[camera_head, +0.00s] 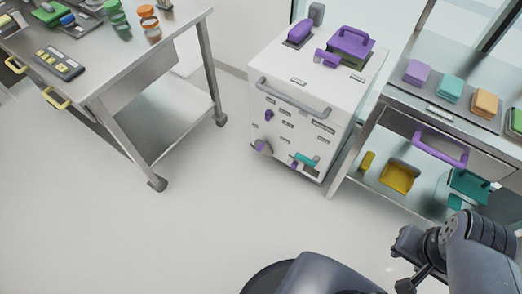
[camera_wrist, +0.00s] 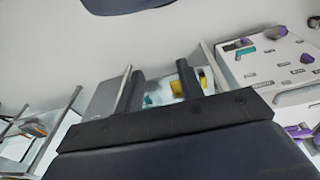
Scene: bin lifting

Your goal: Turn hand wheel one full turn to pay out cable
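A white cabinet (camera_head: 268,92) on the floor carries purple and teal fittings on its front and top; it also shows in the wrist view (camera_wrist: 238,70), seemingly upside down. A small grey-and-purple round fitting (camera_head: 262,147) low on its front may be the hand wheel, but it is too small to be sure. A purple knob (camera_head: 268,115) sits above it. I cannot make out any cable. My gripper (camera_wrist: 158,72) has its two dark fingers spread with nothing between them. It is well apart from the cabinet.
A steel bench (camera_head: 440,104) with coloured blocks and a purple-handled drawer stands right of the cabinet, a yellow bin (camera_head: 398,177) on its lower shelf. A wheeled steel table (camera_head: 140,62) stands left. The floor (camera_head: 190,235) in front is clear.

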